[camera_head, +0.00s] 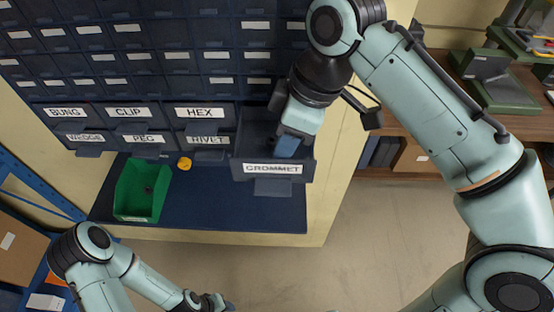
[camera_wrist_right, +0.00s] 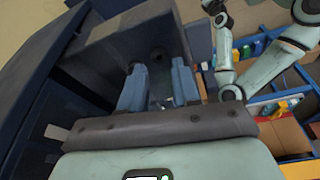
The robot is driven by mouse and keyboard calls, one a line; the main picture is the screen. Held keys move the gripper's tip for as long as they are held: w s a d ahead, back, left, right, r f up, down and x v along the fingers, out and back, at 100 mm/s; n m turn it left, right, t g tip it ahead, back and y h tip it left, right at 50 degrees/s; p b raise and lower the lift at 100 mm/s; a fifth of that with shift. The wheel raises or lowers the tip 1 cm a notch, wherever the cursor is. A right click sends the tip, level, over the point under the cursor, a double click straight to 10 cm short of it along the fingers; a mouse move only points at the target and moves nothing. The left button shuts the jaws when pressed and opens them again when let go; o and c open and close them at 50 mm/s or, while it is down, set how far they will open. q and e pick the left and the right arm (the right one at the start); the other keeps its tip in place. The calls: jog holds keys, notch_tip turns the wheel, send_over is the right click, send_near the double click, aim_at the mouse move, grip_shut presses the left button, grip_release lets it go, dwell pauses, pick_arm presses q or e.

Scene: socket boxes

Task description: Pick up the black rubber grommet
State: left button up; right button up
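The drawer labelled GROMMET (camera_head: 305,168) is pulled out of the cabinet. My right gripper (camera_head: 287,147) reaches down into it from above. In the right wrist view its two blue fingers (camera_wrist_right: 158,88) are apart inside the drawer (camera_wrist_right: 98,62), with nothing clearly held. A small dark round thing (camera_wrist_right: 158,53), perhaps the black rubber grommet, lies at the drawer's far end beyond the fingertips. In the head view the drawer's inside is mostly hidden by my gripper. My left gripper (camera_head: 215,302) is low at the bottom edge, and its fingers are unclear.
A green bin (camera_head: 128,198) with a small dark thing inside stands on the blue shelf (camera_head: 215,205) left of the drawer. Closed drawers (camera_head: 205,112) surround the open one.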

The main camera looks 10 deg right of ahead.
jog(key=x, duration=0.3)
jog(key=shift+w+f+b, duration=0.15)
jog(key=shift+f+b, duration=0.05)
jog(key=shift+b, duration=0.15)
jog(key=shift+a+f, duration=0.15)
jog(key=shift+f, duration=0.2)
pick_arm(q)
jog(key=shift+s+f, duration=0.8)
pick_arm(e)
grip_shut()
pick_arm(q)
jog(key=shift+w, duration=0.1)
pick_arm(e)
jog(key=shift+r, duration=0.1)
